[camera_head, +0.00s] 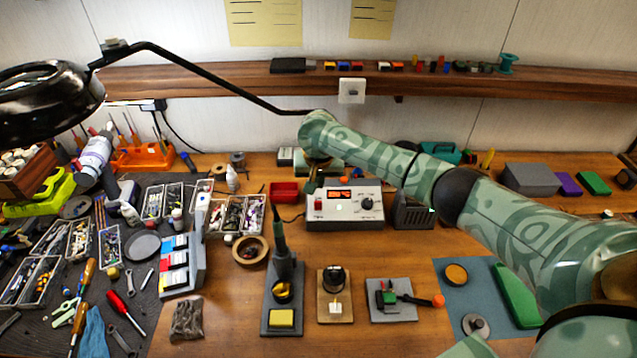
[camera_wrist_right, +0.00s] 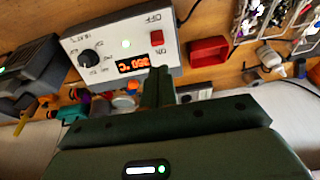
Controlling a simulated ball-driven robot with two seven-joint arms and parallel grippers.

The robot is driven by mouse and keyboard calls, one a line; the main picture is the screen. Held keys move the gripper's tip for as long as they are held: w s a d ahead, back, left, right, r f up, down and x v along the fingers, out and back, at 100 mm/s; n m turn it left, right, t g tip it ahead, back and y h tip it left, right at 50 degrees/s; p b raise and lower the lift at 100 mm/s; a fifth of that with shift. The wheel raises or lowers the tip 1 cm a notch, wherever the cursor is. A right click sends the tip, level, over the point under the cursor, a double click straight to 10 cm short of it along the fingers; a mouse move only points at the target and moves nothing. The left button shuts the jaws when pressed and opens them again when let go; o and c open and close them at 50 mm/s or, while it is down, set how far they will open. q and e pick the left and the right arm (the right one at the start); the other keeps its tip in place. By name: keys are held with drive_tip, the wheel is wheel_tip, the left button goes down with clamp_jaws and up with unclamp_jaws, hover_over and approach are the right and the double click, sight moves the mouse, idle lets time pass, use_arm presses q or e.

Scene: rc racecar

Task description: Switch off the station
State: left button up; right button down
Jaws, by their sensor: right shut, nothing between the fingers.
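The station (camera_head: 342,218) is a pale box with a dark base at the back middle of the bench. Its red switch (camera_head: 318,206) is on the left of its front, beside a lit orange display (camera_head: 339,194) and a dark knob (camera_head: 367,204). The right wrist view shows the station (camera_wrist_right: 100,38) upside down, with the red switch (camera_wrist_right: 157,38) between OFF and ON labels and the display (camera_wrist_right: 135,65) lit. My right gripper (camera_head: 312,185) is shut and empty, pointing down at the station's top rear left. Its fingers (camera_wrist_right: 157,85) are close behind the display edge; contact is unclear.
A soldering iron (camera_head: 283,255) stands in its holder in front of the station. A red bin (camera_head: 285,192) is left of it and a dark vented box (camera_head: 414,212) right of it. A black lamp arm (camera_head: 205,75) crosses above. Bench space in front of the station is partly clear.

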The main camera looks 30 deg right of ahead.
sight(318, 206)
drive_tip(key=b+x, duration=0.3)
drive_tip(key=x, duration=0.4)
drive_tip(key=shift+r, duration=0.1)
